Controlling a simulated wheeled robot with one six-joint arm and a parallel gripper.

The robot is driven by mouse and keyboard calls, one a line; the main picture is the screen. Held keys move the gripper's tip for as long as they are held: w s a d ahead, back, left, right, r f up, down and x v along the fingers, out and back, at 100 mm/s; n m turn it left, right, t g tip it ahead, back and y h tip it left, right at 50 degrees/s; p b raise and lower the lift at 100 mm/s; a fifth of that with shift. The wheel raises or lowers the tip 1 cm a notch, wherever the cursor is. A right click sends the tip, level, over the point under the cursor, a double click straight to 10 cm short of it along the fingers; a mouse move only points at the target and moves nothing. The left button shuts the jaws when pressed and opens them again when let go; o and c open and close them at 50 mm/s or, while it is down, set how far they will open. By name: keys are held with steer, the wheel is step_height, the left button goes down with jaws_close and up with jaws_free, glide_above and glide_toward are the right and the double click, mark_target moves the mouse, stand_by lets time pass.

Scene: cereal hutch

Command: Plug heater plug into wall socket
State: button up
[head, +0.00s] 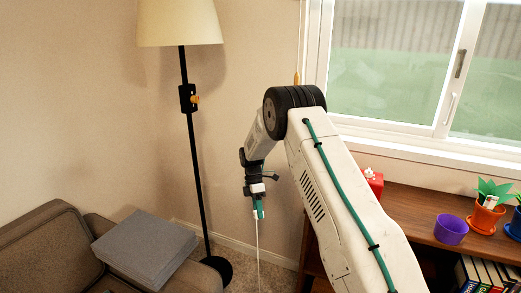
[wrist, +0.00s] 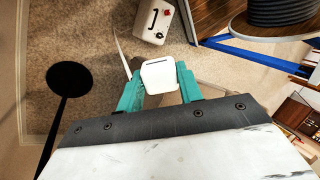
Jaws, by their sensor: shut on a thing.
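The white heater plug (wrist: 159,75) is between the teal fingertips of my gripper (wrist: 160,88) in the wrist view, and the gripper is shut on it. In the head view my gripper (head: 258,208) points down in front of the wall, and a white cord (head: 258,245) hangs straight below it. In the wrist view the cord (wrist: 122,55) runs off beside the plug. A white box (wrist: 153,20) with a black curved mark and a red dot, likely the heater, is on the carpet beyond the plug. I cannot make out the wall socket in either view.
A floor lamp (head: 193,150) stands left of my gripper; its round black base shows in the wrist view (wrist: 70,78). A grey sofa (head: 45,240) with a grey block (head: 145,248) is at lower left. A wooden shelf (head: 410,212) with a purple pot (head: 451,230) is right, below the window.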

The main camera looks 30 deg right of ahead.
steer(key=w+d+r+n+t+h, duration=0.4)
steer(key=w+d+n+t+h, duration=0.1)
steer(key=w+n, duration=0.4)
steer(key=w+d+r+n+t+h, duration=0.4)
steer(key=w+d+n, duration=0.3)
steer(key=w+n, duration=0.2)
steer(key=w+d+r+n+t+h, duration=0.4)
steer(key=w+d+n+t+h, duration=0.2)
steer(key=w+n, duration=0.3)
steer(key=shift+w+d+n+t, duration=0.25)
steer(key=shift+w+n+t, duration=0.2)
steer(key=shift+w, duration=0.4)
steer(key=shift+x, duration=0.85)
stand_by(1.3)
steer(key=o, duration=1)
steer(key=shift+w, duration=0.1)
